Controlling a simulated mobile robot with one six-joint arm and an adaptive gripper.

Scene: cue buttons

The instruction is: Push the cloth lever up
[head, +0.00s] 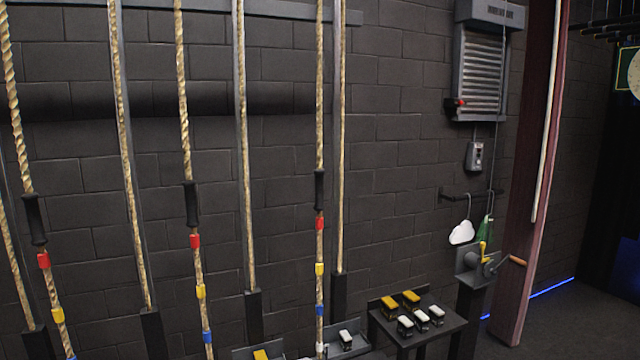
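No lever in view carries a label I can read as cloth, so I cannot tell for certain which one is the cloth lever. A grey box on a dark post (472,262) at the right has a short upright yellow handle (483,250) and a crank with a wooden grip (517,260). A shuttered grey wall unit (482,75) above it has a red knob (452,104) on its left side. A small grey switch box (475,156) hangs below that unit. My gripper is not in view.
Several ropes with coloured bands, such as one rope (320,210), hang before the dark brick wall (400,190). A low table (450,325) holds several yellow and white switches. A white cloud (462,233) and a green piece (484,230) hang from a rail. A maroon post (530,200) stands right.

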